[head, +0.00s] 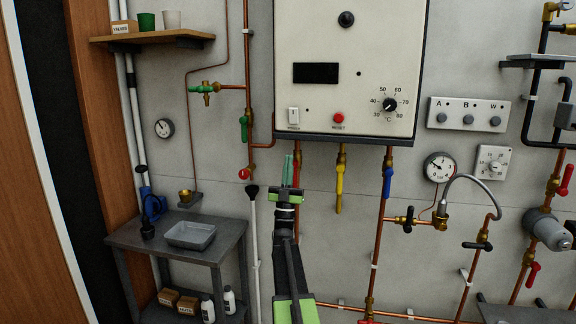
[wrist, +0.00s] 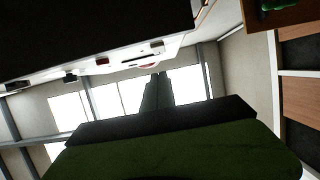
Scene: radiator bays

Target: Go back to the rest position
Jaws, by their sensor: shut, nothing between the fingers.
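My gripper (head: 288,172) is raised in the middle of the head view, its green fingers pointing up and closed together with nothing between them. It appears in front of the wall, just below the lower left edge of the white boiler panel (head: 349,68). Whether it touches anything there I cannot tell. In the wrist view the closed fingers (wrist: 157,95) point up towards the underside of the panel, with bright windows behind.
A grey side table (head: 220,238) with a grey tray (head: 190,236) stands at the left. A wooden shelf (head: 155,38) with cups is above it. Copper pipes with a yellow valve handle (head: 340,186) and a blue one (head: 387,181) run close right of my gripper.

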